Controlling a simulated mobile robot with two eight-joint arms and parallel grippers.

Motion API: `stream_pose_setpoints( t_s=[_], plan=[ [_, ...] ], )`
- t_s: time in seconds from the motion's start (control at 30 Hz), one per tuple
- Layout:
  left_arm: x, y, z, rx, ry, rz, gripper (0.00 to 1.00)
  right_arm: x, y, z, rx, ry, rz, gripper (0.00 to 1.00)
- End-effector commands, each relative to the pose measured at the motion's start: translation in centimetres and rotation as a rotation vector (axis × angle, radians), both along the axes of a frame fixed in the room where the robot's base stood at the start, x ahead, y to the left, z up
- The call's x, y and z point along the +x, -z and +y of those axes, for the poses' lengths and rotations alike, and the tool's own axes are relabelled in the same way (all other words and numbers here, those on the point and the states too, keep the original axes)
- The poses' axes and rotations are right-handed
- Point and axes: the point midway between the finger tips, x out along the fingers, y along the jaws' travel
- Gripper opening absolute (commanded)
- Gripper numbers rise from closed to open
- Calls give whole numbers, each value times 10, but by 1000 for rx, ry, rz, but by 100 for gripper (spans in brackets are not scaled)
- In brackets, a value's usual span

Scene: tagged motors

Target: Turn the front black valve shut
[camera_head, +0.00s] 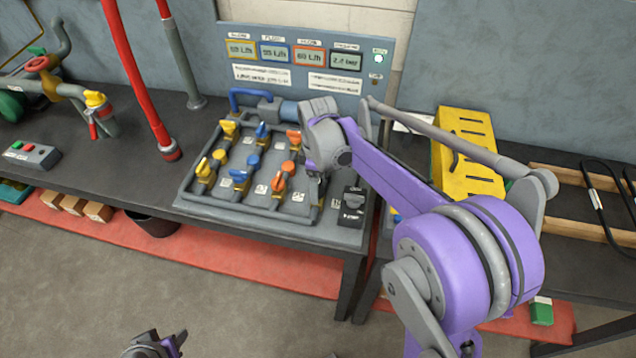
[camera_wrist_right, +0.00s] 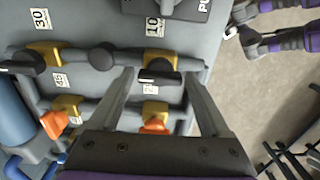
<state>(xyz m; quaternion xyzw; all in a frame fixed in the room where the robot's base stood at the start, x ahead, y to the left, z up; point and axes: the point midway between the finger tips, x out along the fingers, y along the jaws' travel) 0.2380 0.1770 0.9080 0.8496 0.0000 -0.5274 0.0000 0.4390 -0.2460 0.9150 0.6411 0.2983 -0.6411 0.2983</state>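The front black valve (camera_wrist_right: 162,66) has a brass-coloured body and a black handle on a grey pipe, seen in the right wrist view. Its handle looks roughly in line with the pipe. My right gripper (camera_wrist_right: 160,76) is open, with one finger on each side of this handle; contact cannot be told. The rear black valve (camera_wrist_right: 22,66) is farther left on the same pipe. In the head view my purple right arm hides the black valves and the fingertips. My left gripper (camera_head: 160,345) is low at the bottom edge, away from the bench, only partly shown.
Orange valves (camera_head: 280,181), blue valves (camera_head: 240,175) and yellow valves (camera_head: 204,170) stand close by on the pipe board. A black box (camera_head: 352,205) sits at the board's front right corner. A display panel (camera_head: 305,60) stands behind. Open floor (camera_head: 130,290) lies in front.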

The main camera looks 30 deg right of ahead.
Motion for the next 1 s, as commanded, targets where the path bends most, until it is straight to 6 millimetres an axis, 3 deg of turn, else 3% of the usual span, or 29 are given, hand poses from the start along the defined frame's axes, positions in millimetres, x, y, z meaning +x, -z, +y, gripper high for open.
stream_pose_setpoints(
  t_s=[0.03, 0.37, 0.67, 1.0],
  plan=[
    [0, 0, 0, 0, 0, 0, 50, 0, 0, 0, 0, 0, 0, 70],
    [0, 0, 0, 0, 0, 0, 50, 0, 0, 0, 0, 0, 0, 12],
    [0, 1, 0, 0, 0, 0, 50, 0, 0, 0, 0, 39, 0, 12],
    [-1, 3, 0, 0, 0, 2, 50, 0, 0, 0, 0, 262, 0, 12]
  ],
)
